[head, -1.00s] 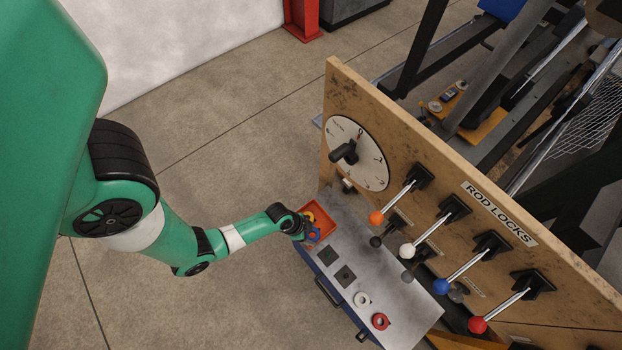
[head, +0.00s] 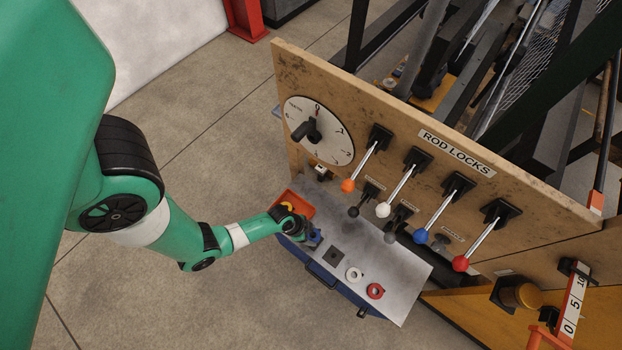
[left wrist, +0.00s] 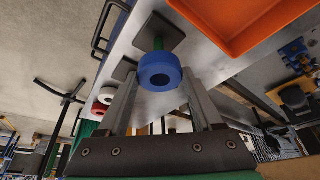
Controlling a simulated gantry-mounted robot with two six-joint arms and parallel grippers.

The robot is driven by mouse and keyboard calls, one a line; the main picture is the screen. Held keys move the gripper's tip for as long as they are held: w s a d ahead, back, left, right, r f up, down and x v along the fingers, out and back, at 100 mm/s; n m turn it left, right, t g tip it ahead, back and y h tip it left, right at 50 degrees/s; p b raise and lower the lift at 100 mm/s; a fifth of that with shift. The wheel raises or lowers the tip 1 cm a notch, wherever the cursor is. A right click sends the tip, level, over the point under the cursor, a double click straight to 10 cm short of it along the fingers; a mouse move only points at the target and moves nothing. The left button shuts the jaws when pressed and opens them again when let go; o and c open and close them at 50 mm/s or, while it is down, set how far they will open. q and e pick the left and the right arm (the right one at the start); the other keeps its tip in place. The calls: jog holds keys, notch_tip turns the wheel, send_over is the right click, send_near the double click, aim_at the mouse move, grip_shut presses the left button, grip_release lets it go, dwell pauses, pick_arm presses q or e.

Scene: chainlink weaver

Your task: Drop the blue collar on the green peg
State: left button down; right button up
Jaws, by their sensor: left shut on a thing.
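My left gripper (head: 308,238) is shut on the blue collar (head: 315,241), just past the front edge of the orange tray. In the left wrist view, the blue collar (left wrist: 160,72) sits between the fingertips (left wrist: 160,88), its hole facing the camera. The green peg (left wrist: 158,43) stands on a dark square plate (left wrist: 167,26), directly behind the collar in that view. I cannot tell whether the collar touches the peg. In the head view the peg is hidden by the gripper. My right gripper is not in view.
The orange tray (head: 310,208) holds a yellow piece (head: 287,206). A bare dark square plate (head: 334,257), a white collar (head: 353,274) and a red collar (head: 375,291) lie along the grey bench top (head: 400,300). The wooden panel (head: 350,90) with lever rods stands behind.

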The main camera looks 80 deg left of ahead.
pick_arm(q)
notch_tip(320, 180, down, 6)
jog(key=b, duration=0.4)
jog(key=shift+r, duration=0.25)
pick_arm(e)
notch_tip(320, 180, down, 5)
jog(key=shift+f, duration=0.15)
pick_arm(q)
grip_release()
jog(key=shift+r, duration=0.15)
jog(key=p+v, duration=0.6)
jog(key=v, duration=0.5)
jog(key=shift+r, duration=0.2)
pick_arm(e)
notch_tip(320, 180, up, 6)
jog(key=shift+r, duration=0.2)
pick_arm(q)
jog(key=shift+s, duration=0.15)
